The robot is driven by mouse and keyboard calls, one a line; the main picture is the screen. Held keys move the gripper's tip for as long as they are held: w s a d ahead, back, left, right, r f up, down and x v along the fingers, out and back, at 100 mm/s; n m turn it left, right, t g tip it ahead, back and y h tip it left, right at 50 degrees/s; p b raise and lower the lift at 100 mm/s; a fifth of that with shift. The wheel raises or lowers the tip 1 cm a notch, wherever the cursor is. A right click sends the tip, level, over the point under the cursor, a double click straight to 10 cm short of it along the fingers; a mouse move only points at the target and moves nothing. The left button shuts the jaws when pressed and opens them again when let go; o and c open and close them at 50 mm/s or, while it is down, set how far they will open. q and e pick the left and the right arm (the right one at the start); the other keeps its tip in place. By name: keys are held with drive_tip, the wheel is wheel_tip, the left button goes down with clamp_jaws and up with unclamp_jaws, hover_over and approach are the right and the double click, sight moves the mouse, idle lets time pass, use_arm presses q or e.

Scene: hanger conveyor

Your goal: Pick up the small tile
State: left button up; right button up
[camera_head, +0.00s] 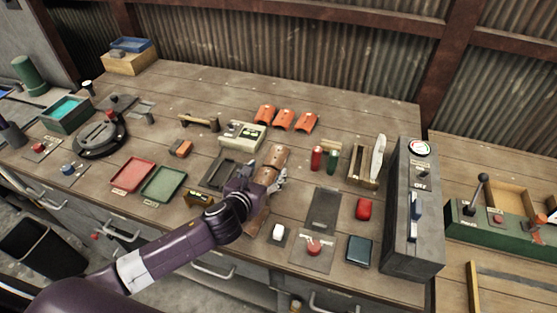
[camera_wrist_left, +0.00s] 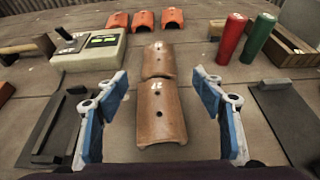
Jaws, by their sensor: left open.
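Two brown curved tiles lie end to end on the workbench in the left wrist view: a nearer one (camera_wrist_left: 161,118) with two dark holes and a farther one (camera_wrist_left: 158,58). In the head view the farther brown tile (camera_head: 277,155) shows, and the nearer one (camera_head: 266,175) is partly hidden by my gripper. My left gripper (camera_wrist_left: 160,95) is open, with one blue-padded finger on each side of the nearer tile and gaps between. It also shows in the head view (camera_head: 265,182). Three orange tiles (camera_head: 284,118) lie farther back. I cannot tell which tile counts as small.
A pale device (camera_head: 242,135) stands behind left of the brown tiles. Red (camera_head: 316,158) and green (camera_head: 332,160) cylinders and a wooden holder (camera_head: 357,165) stand to the right. A grey control box (camera_head: 412,215) is farther right. Red (camera_head: 133,175) and green (camera_head: 163,184) trays lie left.

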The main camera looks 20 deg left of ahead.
sight(273, 162)
use_arm(q)
drive_tip(key=shift+w, duration=0.5)
drive_tip(key=shift+p+x, duration=0.3)
drive_tip(key=shift+x, duration=0.6)
drive_tip(key=shift+w+f, duration=0.25)
drive_tip(key=p+x, duration=0.1)
drive_tip(key=x, duration=0.2)
drive_tip(key=shift+w+f, duration=0.1)
drive_tip(key=shift+w, duration=0.15)
drive_tip(key=shift+w+f, duration=0.2)
drive_tip(key=shift+w, duration=0.1)
drive_tip(key=shift+s, duration=0.1)
drive_tip(key=shift+r, duration=0.1)
drive_tip(key=c, duration=1.3)
use_arm(e)
drive_tip(key=s, duration=0.1)
drive_tip(key=s+r, duration=0.1)
drive_tip(key=shift+s+a+r, duration=0.1)
drive_tip(key=shift+s+a, duration=0.05)
drive_tip(key=shift+s, duration=0.15)
